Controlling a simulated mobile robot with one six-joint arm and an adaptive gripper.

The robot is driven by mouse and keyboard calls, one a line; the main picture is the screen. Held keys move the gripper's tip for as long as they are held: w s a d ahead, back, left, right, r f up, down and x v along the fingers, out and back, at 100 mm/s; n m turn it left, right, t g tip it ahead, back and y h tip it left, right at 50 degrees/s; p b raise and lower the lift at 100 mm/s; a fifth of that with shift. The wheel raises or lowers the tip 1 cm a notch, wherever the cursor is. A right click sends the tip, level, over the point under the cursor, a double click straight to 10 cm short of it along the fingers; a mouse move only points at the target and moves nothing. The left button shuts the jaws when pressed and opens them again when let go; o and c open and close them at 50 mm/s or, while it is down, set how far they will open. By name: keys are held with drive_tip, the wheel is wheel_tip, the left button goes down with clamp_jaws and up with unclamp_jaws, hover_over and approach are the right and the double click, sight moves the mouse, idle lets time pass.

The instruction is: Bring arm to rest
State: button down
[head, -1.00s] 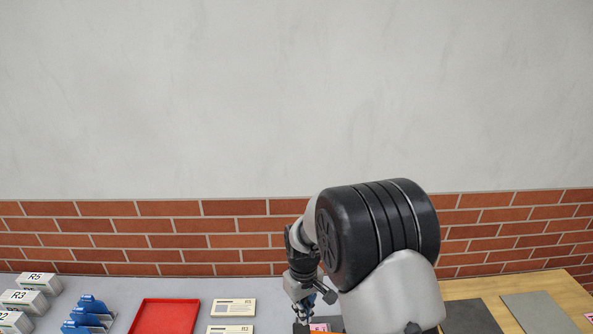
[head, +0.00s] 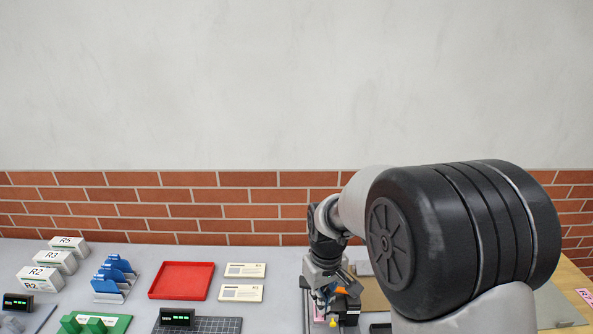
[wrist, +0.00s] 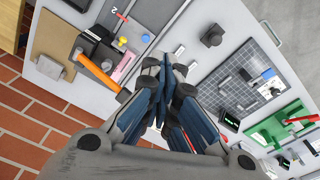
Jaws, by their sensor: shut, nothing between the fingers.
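My gripper (head: 326,303) hangs over the right part of the table in the head view, below my arm. In the wrist view my gripper (wrist: 163,85) is shut, its blue-grey fingers together with nothing between them. Below it lies the table (wrist: 195,20), which holds several objects. A black device with an orange handle (wrist: 98,72) lies near the gripper in the wrist view; the gap between them is hard to judge. My arm hides much of the table's right side in the head view.
In the head view, a red tray (head: 182,280), blue rack (head: 115,278), white labelled boxes (head: 62,262) and two cards (head: 243,281) stand left of my arm. A dark grid mat (head: 215,324) and green holder (head: 95,323) are at the front. A brick wall (head: 240,200) rises behind.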

drive_tip(key=s+d+r+m+t+b, duration=0.1)
drive_tip(key=s+d+r+m+b, duration=0.15)
drive_tip(key=s+b, duration=0.5)
drive_tip(key=s+d+r+m+t+b, duration=0.15)
drive_tip(key=s+d+b, duration=0.25)
drive_tip(key=s, duration=0.6)
drive_tip(key=s+d+f+m+t+b, duration=0.1)
drive_tip(key=s+f+b, duration=0.2)
drive_tip(key=s, duration=0.6)
drive_tip(key=shift+d+f+b, duration=0.4)
drive_tip(key=shift+b, duration=0.05)
